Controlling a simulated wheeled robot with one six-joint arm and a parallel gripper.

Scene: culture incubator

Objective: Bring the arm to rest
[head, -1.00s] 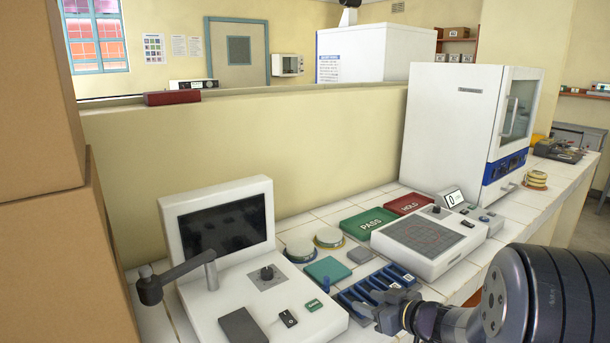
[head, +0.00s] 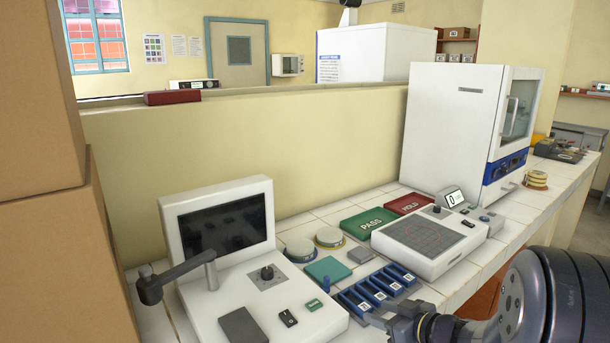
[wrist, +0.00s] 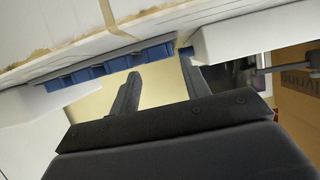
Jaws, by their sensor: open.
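My gripper (head: 378,319) is at the bottom of the head view, by the front edge of the bench, beside the blue rack (head: 354,303). In the wrist view my gripper (wrist: 160,68) shows two dark fingers spread apart, with nothing between them. The blue rack also shows in the wrist view (wrist: 95,72), beyond the fingers. My dark arm enters the head view from the lower right. Part of my gripper is cut off or hidden by the arm.
A white console with a screen (head: 222,228) stands left of the rack. A white device with a grid top (head: 430,236) stands to the right, near green PASS (head: 368,222) and red HOLD (head: 409,204) pads. A white incubator (head: 450,125) stands behind. Cardboard boxes (head: 50,230) fill the left.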

